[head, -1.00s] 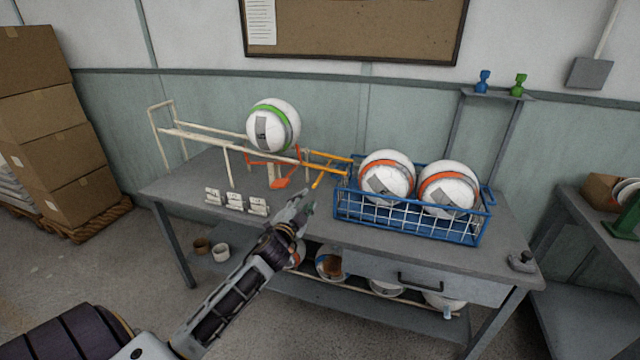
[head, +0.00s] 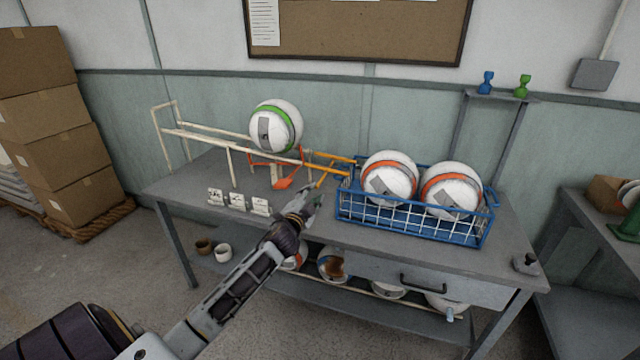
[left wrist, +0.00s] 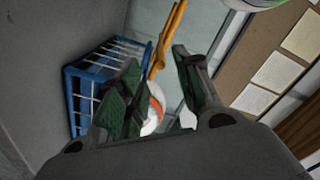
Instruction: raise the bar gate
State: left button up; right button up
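An orange-red bar piece (head: 284,183) with a paddle-like end hangs at the right end of the white rails (head: 200,137). Orange-yellow bars (head: 326,168) run from there to the blue basket; one slants down toward my gripper. I cannot tell for certain which piece is the bar gate. A white ball with a green stripe (head: 275,126) rests on the rails behind the orange-red piece. My left gripper (head: 312,199) is just below and in front of the orange-yellow bars. In the left wrist view its fingers (left wrist: 156,62) are apart, with an orange-yellow bar (left wrist: 167,40) beyond them. My right gripper is not in view.
The blue basket (head: 410,228) holds two orange-striped balls (head: 389,180). Small white label stands (head: 237,201) stand at the table's front left. The grey table (head: 175,185) has a shelf of balls below. Boxes (head: 60,145) are stacked at left. The right tabletop is mostly clear.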

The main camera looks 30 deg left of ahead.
aim_at(320, 180)
pick_arm(q)
jog(key=x, duration=0.4)
jog(key=shift+w, duration=0.2)
jog(key=shift+b+x, duration=0.35)
jog(key=shift+x, duration=1.95)
jog(key=shift+a, duration=0.1)
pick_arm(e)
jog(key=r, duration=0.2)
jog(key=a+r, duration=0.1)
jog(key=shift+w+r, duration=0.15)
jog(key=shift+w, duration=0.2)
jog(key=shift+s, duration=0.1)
pick_arm(q)
grip_shut()
